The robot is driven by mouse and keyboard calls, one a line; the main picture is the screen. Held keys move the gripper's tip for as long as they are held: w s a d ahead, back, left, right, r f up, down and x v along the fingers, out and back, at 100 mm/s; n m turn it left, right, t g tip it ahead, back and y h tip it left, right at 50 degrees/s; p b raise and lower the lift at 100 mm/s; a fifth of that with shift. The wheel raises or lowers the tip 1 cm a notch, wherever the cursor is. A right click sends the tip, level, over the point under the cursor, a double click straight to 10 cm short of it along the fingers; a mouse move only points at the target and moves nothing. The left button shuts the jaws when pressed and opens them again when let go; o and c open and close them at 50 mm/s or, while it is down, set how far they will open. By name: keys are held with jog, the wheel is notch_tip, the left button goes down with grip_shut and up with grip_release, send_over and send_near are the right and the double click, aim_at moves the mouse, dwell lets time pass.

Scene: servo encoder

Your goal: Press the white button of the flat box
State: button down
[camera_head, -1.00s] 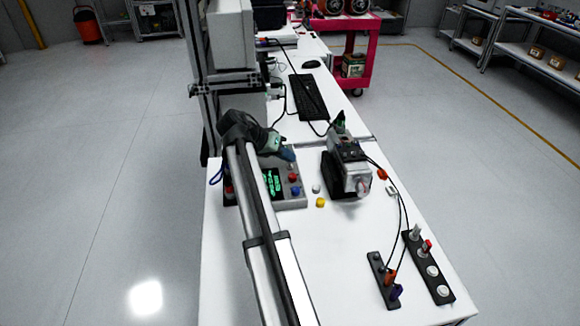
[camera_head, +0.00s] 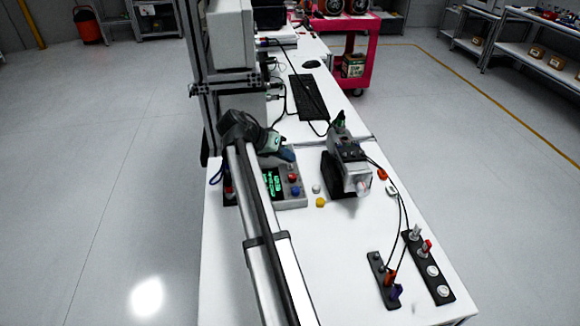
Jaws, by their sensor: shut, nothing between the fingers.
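The flat box (camera_head: 297,203) lies on the white table, a grey box partly behind my arm. It has a dark display with green text (camera_head: 273,182), a red button (camera_head: 292,177) and a blue button (camera_head: 295,191). I cannot make out its white button; the gripper covers the far part of the box. My gripper (camera_head: 288,155) is shut and empty, over or at the box's far edge, just beyond the red button. I cannot tell whether its tip touches the box.
A servo-like device (camera_head: 353,176) stands right of the box. A white knob (camera_head: 316,189) and a yellow one (camera_head: 320,202) lie between them. Two black strips with plugs and knobs (camera_head: 441,291) lie at the front right, with cables. The table's front middle is clear.

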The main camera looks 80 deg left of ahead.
aim_at(287, 166)
jog(key=shift+f, duration=0.85)
dwell(0.9)
jog(key=shift+r, duration=0.85)
jog(key=shift+r, duration=0.15)
notch_tip(287, 166, up, 5)
jog(key=shift+f, duration=0.1)
dwell(0.6)
jog(key=shift+f, duration=0.1)
dwell(0.7)
